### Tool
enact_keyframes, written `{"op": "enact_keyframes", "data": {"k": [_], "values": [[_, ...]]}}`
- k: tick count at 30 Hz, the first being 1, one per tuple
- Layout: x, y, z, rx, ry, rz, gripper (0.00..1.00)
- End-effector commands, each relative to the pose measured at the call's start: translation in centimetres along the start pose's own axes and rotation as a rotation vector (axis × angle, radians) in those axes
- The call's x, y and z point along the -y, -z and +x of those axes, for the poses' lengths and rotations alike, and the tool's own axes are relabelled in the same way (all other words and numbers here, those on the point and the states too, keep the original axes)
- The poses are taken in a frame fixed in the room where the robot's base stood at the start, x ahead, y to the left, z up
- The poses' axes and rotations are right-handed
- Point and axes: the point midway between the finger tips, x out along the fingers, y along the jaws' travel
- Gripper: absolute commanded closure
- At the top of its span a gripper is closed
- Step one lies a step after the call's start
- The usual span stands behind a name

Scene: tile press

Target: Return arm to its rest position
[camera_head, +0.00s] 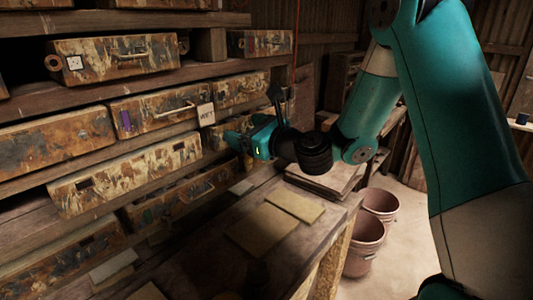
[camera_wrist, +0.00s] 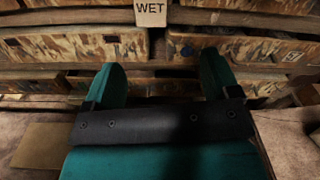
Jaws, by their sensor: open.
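My gripper (camera_head: 240,140) hangs above the wooden bench in front of the drawer shelves, pointing at them. In the wrist view its two teal fingers stand apart with my gripper (camera_wrist: 160,78) open and nothing between them. My arm is bent, rising from the gripper to the upper right of the head view. The fingers appear clear of the drawers, though the exact gap is hard to judge. A card marked WET (camera_wrist: 151,12) is on the shelf front ahead of the fingers; it also shows in the head view (camera_head: 206,114).
Paint-worn drawers (camera_head: 155,110) fill the wooden shelves at left, some with handles. The bench (camera_head: 215,262) holds flat tan tiles (camera_head: 262,229) and a stack of boards (camera_head: 326,181) beneath my arm. Pinkish buckets (camera_head: 364,249) stand on the floor at right. Open floor lies beyond them.

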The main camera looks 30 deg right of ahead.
Motion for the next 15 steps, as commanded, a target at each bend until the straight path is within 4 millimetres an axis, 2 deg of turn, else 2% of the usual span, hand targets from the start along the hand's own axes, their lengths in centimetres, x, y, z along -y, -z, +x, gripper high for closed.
{"op": "enact_keyframes", "data": {"k": [1, 6, 10, 15], "values": [[0.0, 0.7, -1.3, 0.001, 0.006, 0.0, 0.18], [0.0, 0.4, -4.5, 0.0, 0.004, 0.0, 0.18], [0.1, 0.2, -5.9, 0.0, 0.002, -0.001, 0.18], [0.0, -0.1, -6.5, 0.001, 0.0, 0.0, 0.18]]}}
